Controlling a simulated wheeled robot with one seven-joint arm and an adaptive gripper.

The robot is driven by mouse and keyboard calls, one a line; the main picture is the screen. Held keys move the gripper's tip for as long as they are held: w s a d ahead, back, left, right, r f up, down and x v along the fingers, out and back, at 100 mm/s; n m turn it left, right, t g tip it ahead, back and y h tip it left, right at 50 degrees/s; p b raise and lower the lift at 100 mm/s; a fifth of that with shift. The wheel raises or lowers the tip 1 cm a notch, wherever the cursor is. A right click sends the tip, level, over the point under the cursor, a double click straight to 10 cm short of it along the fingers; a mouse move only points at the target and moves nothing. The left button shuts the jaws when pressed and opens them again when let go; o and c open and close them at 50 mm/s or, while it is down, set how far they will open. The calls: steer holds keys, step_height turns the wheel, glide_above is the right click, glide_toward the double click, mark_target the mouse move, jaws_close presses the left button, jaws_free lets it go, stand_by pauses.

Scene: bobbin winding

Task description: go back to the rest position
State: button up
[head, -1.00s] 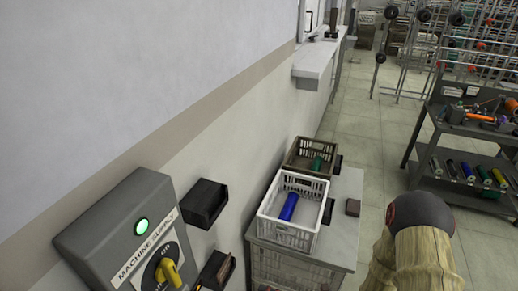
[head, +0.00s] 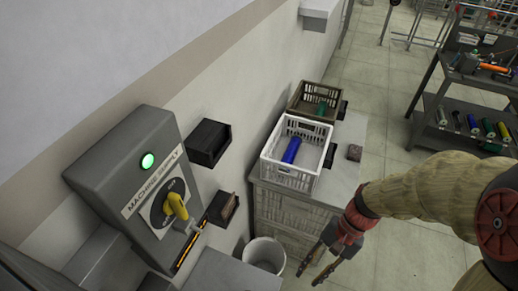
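My gripper (head: 319,268) hangs at the lower right of the head view, over the floor in front of the grey bench (head: 335,188). Its two dark fingers point down and left with a gap between them, and I see nothing held there. My arm, in a tan sleeve with red and black joints, comes in from the right edge. The gripper is apart from the bench and the crates.
A grey machine supply box (head: 125,165) with a lit green lamp and yellow switch is on the left wall. A white crate (head: 285,181) with a blue bobbin (head: 291,150) and a brown crate (head: 297,101) stand on the bench. A bin (head: 264,252) stands below. A shelf rack (head: 440,98) is right.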

steer(key=w+d+r+n+t+h, duration=0.4)
steer(key=d+r+n+t+h, duration=0.15)
steer(key=r, duration=0.55)
step_height(320, 180, up, 11)
steer(key=n+t, duration=0.2)
steer(key=t, duration=0.2)
steer(key=shift+w+a, duration=0.2)
steer(key=shift+a, duration=0.25)
steer(key=shift+r, duration=0.1)
